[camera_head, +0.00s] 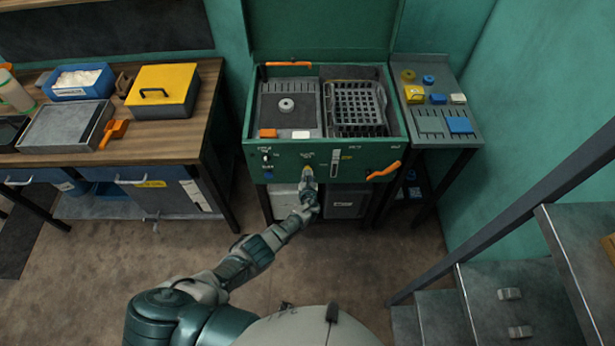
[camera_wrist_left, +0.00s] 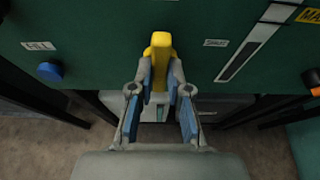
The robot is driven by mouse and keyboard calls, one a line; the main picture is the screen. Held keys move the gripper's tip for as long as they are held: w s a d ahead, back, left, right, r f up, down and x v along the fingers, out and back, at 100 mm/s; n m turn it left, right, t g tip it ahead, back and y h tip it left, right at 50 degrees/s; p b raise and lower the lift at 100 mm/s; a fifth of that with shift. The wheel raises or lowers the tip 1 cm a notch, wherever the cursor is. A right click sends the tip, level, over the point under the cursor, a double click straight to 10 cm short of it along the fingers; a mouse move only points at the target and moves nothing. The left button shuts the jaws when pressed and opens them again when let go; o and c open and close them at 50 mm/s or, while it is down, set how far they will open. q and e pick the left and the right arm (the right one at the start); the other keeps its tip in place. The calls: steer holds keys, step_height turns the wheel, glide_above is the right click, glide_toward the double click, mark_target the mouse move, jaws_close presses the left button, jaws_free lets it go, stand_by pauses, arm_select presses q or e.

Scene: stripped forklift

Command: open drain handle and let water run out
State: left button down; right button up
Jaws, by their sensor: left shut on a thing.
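A green washing cabinet (camera_head: 290,158) stands ahead with its lid up. A yellow handle (camera_head: 307,171) sits on its front panel, left of a level gauge. In the left wrist view the yellow handle (camera_wrist_left: 160,52) points down toward me, between the blue-padded fingers. My left gripper (camera_head: 308,181) is shut on it; the same gripper fills the middle of the left wrist view (camera_wrist_left: 164,88). An orange lever (camera_head: 384,171) is on the panel's right side. No running water shows. My right gripper is not in view.
Inside the cabinet are a grey plate (camera_head: 288,103) and a black basket (camera_head: 357,106). A wooden workbench (camera_head: 208,100) stands left, a small side table (camera_head: 442,126) right. A stair rail (camera_head: 510,220) crosses the lower right. Floor before the cabinet is clear.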

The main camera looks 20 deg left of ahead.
arm_select(q)
steer(key=shift+s+f, duration=0.15)
steer(key=shift+f, duration=0.1)
steer(key=c, duration=1.3)
jaws_free()
steer(key=shift+o, duration=0.9)
steer(key=shift+f, duration=0.1)
steer(key=v, duration=1.1)
steer(key=shift+d, duration=0.1)
